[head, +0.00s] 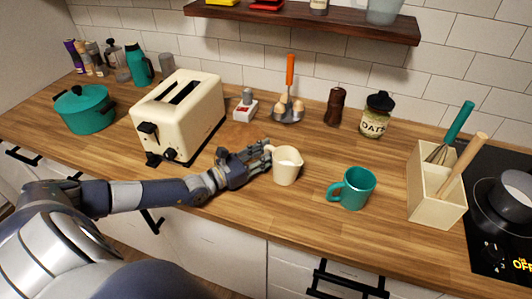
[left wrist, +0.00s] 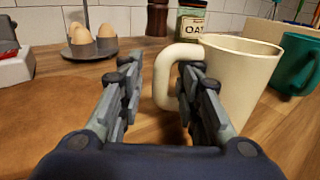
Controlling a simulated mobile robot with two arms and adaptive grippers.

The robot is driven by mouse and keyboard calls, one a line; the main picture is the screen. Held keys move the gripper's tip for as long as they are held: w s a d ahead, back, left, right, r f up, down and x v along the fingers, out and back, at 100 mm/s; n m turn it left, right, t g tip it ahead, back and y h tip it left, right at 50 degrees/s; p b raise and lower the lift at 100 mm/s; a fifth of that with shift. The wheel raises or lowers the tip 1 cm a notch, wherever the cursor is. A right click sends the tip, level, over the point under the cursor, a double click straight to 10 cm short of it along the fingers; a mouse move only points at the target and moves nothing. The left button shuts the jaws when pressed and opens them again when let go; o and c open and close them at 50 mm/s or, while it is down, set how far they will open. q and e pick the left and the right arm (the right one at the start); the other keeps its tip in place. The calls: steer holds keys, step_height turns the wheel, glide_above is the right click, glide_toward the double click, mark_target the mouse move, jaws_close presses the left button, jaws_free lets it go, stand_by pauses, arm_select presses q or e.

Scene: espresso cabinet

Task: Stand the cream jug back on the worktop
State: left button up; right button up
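The cream jug (head: 286,167) is upright and appears to stand on the wooden worktop (head: 262,215), left of the teal mug. Its handle is on its left, toward my left gripper (head: 266,158). In the left wrist view the jug (left wrist: 238,85) is close, at the right, with its lower part partly hidden by a finger. My left gripper (left wrist: 160,88) is open there, with a clear gap between its fingers. The handle shows in and beyond that gap; I cannot tell whether a finger touches it. My right gripper is not in view.
The teal mug (head: 353,188) stands right of the jug. The cream toaster (head: 180,115) is left of my left gripper. An egg stand (head: 288,114), pepper mill (head: 335,107) and oat jar (head: 376,117) stand behind. A utensil box (head: 436,190) is further right. The worktop in front is clear.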

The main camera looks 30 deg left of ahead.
arm_select(q)
steer(key=shift+r, duration=0.2)
steer(key=b+v, duration=0.1)
steer(key=v, duration=1)
steer(key=shift+f, duration=0.1)
steer(key=shift+s+a, duration=0.15)
steer(key=shift+s, duration=0.35)
steer(key=shift+s, duration=0.1)
